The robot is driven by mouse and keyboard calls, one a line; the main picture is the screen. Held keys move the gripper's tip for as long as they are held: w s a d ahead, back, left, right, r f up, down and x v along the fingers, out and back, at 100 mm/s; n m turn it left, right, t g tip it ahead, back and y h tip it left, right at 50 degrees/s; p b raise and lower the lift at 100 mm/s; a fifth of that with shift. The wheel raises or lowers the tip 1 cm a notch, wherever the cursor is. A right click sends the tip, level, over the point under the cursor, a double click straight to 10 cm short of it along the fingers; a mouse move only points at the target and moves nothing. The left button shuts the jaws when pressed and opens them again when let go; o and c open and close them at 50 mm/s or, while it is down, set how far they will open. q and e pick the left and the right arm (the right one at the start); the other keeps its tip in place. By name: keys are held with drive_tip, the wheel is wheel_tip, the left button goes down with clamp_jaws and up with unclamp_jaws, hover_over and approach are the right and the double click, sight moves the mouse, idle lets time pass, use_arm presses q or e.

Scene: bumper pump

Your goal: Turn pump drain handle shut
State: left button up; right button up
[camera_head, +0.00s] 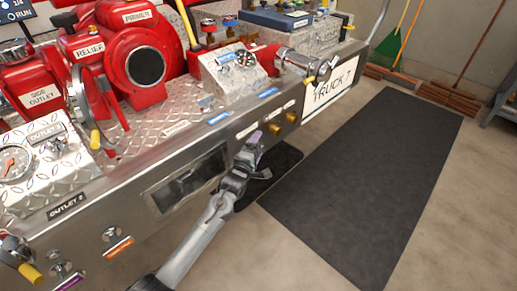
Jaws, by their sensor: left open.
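My left gripper (253,146) is open at the front face of the silver bumper (150,170), left of two brass knobs. A small purple part (257,138) shows at its fingertips; I cannot tell whether it is a handle or whether the fingers touch it. A white label (247,130) sits on the bumper just above the gripper, too small to read. No handle is clearly marked as the pump drain; the gripper may hide it. My right gripper is not in view.
Brass knobs (274,129) stick out right of the gripper. An orange-tabbed pull (118,247) and a purple-tabbed one (70,283) are at lower left. The red pump (137,50) stands on the bumper. A black mat (370,170) lies on the open floor at right.

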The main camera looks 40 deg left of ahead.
use_arm(q)
drive_tip(key=shift+b+x, duration=0.3)
drive_tip(key=shift+x, duration=0.6)
drive_tip(key=shift+c, duration=0.4)
